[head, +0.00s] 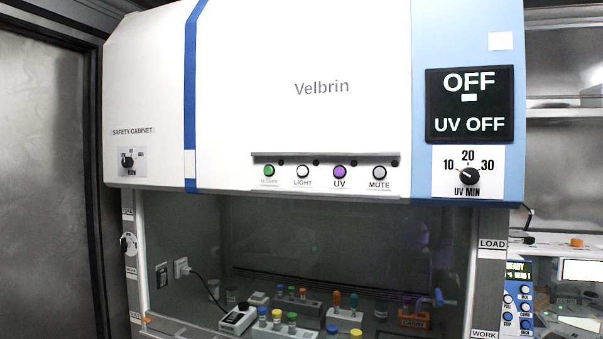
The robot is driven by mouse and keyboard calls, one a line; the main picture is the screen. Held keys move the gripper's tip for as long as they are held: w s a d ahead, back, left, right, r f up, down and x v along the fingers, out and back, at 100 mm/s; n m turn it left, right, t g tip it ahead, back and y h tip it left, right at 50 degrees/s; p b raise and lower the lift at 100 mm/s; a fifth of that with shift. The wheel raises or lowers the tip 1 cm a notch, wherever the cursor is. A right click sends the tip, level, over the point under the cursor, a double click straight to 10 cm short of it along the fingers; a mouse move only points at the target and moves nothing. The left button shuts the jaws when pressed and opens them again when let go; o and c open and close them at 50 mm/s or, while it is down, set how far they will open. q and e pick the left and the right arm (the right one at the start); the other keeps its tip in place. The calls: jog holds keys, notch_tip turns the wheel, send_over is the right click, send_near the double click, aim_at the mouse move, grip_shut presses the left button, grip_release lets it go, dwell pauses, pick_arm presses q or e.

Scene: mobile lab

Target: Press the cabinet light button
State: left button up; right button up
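The safety cabinet (300,60) fills the middle of the head view, with a white and blue front. Its button row sits along the lower edge of the front panel. The light button (303,171) is white and round, above the label LIGHT. It stands between a green button (268,171) on its left and a purple UV button (339,173) on its right. A white MUTE button (379,173) is at the right end. The display (468,105) reads OFF and UV OFF. Neither of my grippers is in view.
A UV MIN dial (468,176) sits below the display. Behind the glass, several capped vials (277,318), racks and a corded device (238,318) stand on the work surface. A control panel (518,300) and shelves are at the right. A dark door (45,180) is at the left.

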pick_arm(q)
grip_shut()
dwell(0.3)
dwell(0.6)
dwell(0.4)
